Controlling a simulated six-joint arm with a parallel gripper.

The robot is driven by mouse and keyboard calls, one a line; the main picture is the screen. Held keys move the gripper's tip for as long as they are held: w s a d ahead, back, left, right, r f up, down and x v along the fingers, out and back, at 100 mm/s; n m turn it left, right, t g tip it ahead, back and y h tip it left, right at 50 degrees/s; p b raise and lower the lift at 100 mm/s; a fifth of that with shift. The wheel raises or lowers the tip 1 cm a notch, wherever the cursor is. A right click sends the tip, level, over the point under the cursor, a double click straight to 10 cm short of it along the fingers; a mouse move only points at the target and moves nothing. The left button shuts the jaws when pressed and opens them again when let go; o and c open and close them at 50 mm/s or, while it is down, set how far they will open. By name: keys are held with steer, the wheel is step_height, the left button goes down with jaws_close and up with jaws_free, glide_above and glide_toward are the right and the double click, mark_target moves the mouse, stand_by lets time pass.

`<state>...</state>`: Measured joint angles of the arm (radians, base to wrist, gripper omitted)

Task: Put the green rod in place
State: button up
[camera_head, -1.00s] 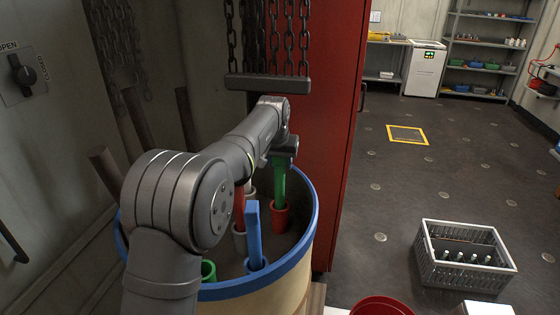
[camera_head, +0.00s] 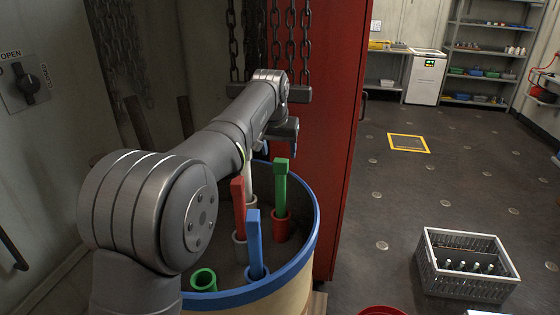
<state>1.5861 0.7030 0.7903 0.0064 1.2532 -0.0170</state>
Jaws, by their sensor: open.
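The green rod (camera_head: 281,190) stands upright in a red socket (camera_head: 282,228) inside a round drum with a blue rim (camera_head: 312,235). A green socket (camera_head: 203,279) at the drum's near left is empty. My gripper (camera_head: 282,131) is above and behind the green rod, apart from it. The jaws are open, though the arm's end mostly hides the fingers. A red rod (camera_head: 239,207) stands in a grey socket (camera_head: 240,246). A blue rod (camera_head: 253,238) stands in a blue socket (camera_head: 258,273). A white rod (camera_head: 249,178) stands behind them, its base partly hidden.
Chains (camera_head: 290,35) hang from above behind my arm, with a dark bar (camera_head: 297,92) at their lower end. A tall red cabinet (camera_head: 335,140) stands right of the drum. A grey crate with bottles (camera_head: 468,264) is on the floor at right.

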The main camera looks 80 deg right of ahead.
mark_target(281, 159)
steer(key=shift+v, duration=1.2)
steer(key=x, duration=1.2)
steer(key=shift+a+f, duration=0.1)
steer(key=shift+f, duration=0.1)
step_height(281, 159, up, 2)
steer(key=shift+r, duration=0.8)
